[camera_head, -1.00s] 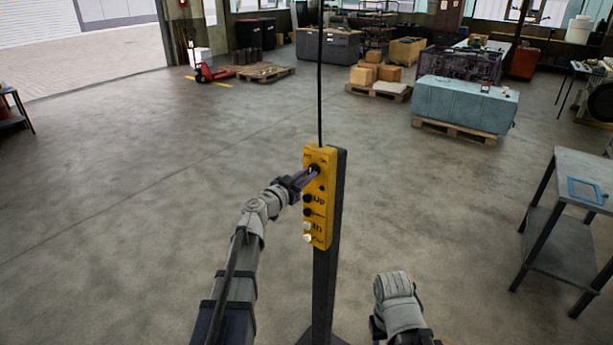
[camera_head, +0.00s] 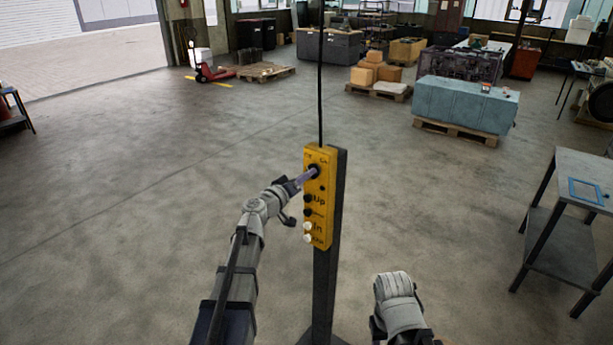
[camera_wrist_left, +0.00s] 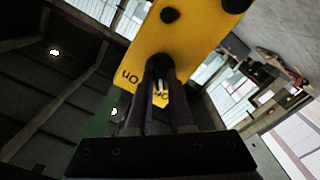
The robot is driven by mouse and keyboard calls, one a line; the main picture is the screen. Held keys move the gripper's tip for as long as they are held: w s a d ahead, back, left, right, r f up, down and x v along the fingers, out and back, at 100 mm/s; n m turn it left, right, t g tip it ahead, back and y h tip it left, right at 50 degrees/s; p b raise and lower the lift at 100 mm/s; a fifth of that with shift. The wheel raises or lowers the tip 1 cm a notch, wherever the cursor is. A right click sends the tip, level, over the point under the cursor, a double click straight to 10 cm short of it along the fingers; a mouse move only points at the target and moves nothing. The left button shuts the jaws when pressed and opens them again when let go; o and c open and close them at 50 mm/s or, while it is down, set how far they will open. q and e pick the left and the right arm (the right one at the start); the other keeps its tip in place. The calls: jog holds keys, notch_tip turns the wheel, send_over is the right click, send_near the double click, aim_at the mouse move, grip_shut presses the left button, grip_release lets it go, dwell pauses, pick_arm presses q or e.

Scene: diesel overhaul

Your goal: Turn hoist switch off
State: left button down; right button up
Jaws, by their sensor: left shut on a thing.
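The yellow hoist control box (camera_head: 320,222) hangs upright in front of a dark post, on a black cable. Its black rotary switch knob (camera_head: 315,170) is near the top, above several push buttons. My left gripper (camera_head: 311,174) reaches in from the left and is shut on the knob. In the left wrist view, the two dark fingers (camera_wrist_left: 160,92) straddle the knob (camera_wrist_left: 158,66), and a white mark shows between them. The "On" label shows beside the knob; another label is partly hidden by the fingers. My right arm shows at the lower right, its fingers out of sight.
The dark post (camera_head: 327,275) stands right behind the box. A grey metal table (camera_head: 575,185) with a blue frame is on the right. A blue-green block (camera_head: 465,105) on a pallet stands farther back.

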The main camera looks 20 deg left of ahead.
pick_arm(q)
jog(key=shift+n, duration=0.7)
jog(key=c, duration=0.8)
grip_release()
jog(key=shift+s, duration=0.1)
jog(key=v, duration=0.7)
jog(key=shift+s+a, duration=0.15)
jog(key=shift+s, duration=0.15)
